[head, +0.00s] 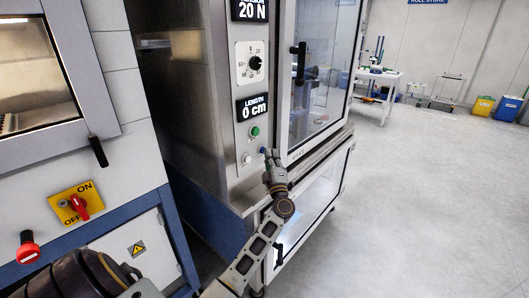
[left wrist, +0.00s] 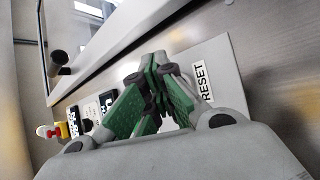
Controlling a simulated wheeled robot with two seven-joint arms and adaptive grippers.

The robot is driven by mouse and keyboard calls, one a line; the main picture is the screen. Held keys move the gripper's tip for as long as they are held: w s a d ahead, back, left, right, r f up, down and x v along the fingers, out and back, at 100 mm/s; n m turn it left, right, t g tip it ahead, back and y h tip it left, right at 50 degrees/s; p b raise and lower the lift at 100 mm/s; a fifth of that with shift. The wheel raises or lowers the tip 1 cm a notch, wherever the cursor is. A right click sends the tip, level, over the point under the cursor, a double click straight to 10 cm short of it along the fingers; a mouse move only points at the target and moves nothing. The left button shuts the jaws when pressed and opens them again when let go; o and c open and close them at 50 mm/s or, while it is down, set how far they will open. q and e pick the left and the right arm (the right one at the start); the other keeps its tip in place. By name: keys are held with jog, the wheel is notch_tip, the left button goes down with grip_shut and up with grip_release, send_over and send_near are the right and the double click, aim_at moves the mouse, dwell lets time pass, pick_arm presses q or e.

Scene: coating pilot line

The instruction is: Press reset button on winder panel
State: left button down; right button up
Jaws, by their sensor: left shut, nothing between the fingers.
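The winder panel (head: 251,90) is a light upright strip on the steel cabinet, with a dial, displays and buttons. A small blue button (head: 263,150) shows low on it, right at my left gripper's tips. My left gripper (head: 269,157) is shut and empty, reaching up to the panel from below. In the left wrist view its green-padded fingers (left wrist: 155,62) are closed together in front of a plate with a RESET label (left wrist: 203,82). The label is beside the fingertips. The button by the label is hidden behind the fingers, so I cannot tell whether they touch it. My right gripper is out of view.
A green button (head: 254,132) and a pale button (head: 246,158) are close by on the panel. The length display (head: 253,107) reads 0 cm. A glass door with a black handle (head: 299,62) is just right. A red-handled switch (head: 77,206) is at left. Floor at right is clear.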

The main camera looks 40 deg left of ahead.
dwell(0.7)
pick_arm(q)
jog(key=shift+s+d+p, duration=0.1)
jog(key=shift+d+p, duration=0.2)
jog(key=shift+d, duration=0.45)
jog(key=shift+d, duration=0.1)
jog(key=shift+s+d+p, duration=0.2)
jog(key=shift+d+p, duration=0.25)
jog(key=shift+d, duration=2)
